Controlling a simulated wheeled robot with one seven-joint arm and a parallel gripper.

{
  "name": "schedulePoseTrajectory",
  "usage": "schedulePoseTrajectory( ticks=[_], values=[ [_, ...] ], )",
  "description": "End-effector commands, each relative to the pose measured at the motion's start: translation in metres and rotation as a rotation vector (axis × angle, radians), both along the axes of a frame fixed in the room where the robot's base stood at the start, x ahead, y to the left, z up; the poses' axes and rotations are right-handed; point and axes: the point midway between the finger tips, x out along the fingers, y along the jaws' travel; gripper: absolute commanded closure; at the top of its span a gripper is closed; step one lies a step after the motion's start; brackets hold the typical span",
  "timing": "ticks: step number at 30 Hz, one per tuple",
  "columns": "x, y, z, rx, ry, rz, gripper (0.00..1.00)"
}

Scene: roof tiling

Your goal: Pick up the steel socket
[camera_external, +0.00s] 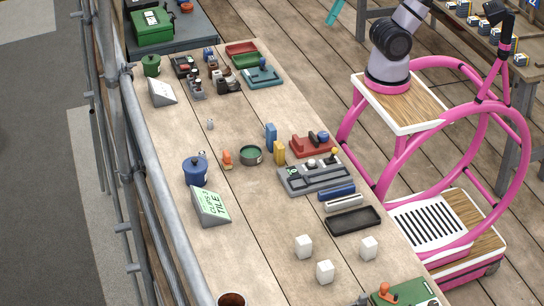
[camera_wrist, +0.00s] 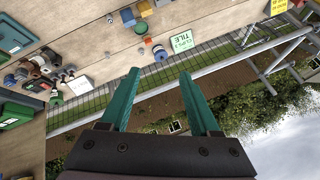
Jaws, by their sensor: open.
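A small grey metallic piece (camera_external: 210,124) stands alone on the bench, left of the blue and yellow blocks; it looks like the steel socket, but is too small to be sure. A similar small piece (camera_wrist: 110,18) shows near the top of the wrist view. My gripper (camera_wrist: 159,74) has two teal fingers spread wide with nothing between them. It points outward past the bench edge, apart from the bench things.
A grey tray (camera_external: 297,186), black tray (camera_external: 353,220) and several white cubes lie nearer. Scaffold rails (camera_external: 160,190) run along the left edge.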

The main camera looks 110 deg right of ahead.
Motion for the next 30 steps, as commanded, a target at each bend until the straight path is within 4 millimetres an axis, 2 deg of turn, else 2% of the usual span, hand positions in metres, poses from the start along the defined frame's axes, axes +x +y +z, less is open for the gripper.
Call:
schedulePoseTrajectory(
  ticks=[8,14,20,23,30],
  values=[
    [0.080,-0.016,-0.003,0.157,0.214,-0.154,0.37],
    [0.147,-0.041,-0.022,0.302,0.371,-0.281,0.37],
    [0.212,-0.077,-0.059,0.464,0.515,-0.409,0.37],
    [0.242,-0.099,-0.085,0.550,0.583,-0.472,0.37],
    [0.300,-0.159,-0.161,0.775,0.729,-0.620,0.37]
  ],
)
